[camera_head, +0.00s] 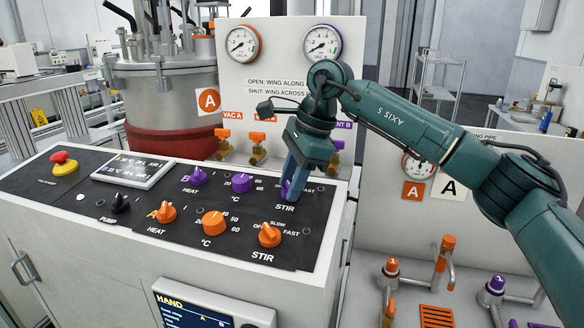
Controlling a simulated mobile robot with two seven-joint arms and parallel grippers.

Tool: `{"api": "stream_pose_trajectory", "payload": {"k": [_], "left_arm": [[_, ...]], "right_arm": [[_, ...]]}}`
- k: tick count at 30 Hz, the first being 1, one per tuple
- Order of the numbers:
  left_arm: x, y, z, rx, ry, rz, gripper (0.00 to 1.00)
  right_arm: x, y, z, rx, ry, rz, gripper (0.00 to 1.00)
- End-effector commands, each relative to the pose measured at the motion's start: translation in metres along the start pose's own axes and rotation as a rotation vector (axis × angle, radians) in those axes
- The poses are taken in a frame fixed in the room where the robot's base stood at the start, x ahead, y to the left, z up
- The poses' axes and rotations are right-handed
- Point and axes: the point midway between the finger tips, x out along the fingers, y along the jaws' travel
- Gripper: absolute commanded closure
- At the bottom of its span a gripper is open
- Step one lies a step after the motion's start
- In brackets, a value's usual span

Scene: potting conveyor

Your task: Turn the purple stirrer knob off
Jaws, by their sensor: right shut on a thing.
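The purple stirrer knob (285,188) is at the right end of the back row on the black control panel (100,219), above the upper STIR label. My right gripper (291,190) points down at it and is shut on it. The fingers hide most of the knob, so I cannot tell which setting it points to. The orange stirrer knob (269,235) sits in the front row, nearer, above the other STIR label. My left gripper is not in view.
The panel also carries a purple heat knob (195,176), a purple temperature knob (241,183), an orange heat knob (165,212), an orange temperature knob (213,223), a black pump knob (120,203) and a red emergency button (63,162). Gauges and valves stand behind.

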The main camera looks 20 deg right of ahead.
Motion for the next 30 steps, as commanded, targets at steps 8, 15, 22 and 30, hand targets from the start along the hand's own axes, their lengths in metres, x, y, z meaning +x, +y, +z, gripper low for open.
{"api": "stream_pose_trajectory", "payload": {"k": [8, 15, 22, 30], "left_arm": [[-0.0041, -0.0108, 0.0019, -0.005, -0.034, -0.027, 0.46], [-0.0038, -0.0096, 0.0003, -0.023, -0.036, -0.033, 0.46], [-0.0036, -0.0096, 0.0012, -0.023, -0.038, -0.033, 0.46], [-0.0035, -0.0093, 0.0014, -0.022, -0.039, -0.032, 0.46]], "right_arm": [[-0.0021, -0.0012, 0.0007, -0.125, -0.001, 0.051, 0.91], [-0.0006, -0.0012, 0.0005, -0.169, -0.001, 0.068, 0.91], [-0.0002, -0.0012, 0.0003, -0.174, 0.000, 0.069, 0.91], [-0.0002, -0.0012, 0.0003, -0.173, 0.000, 0.069, 0.60]]}}
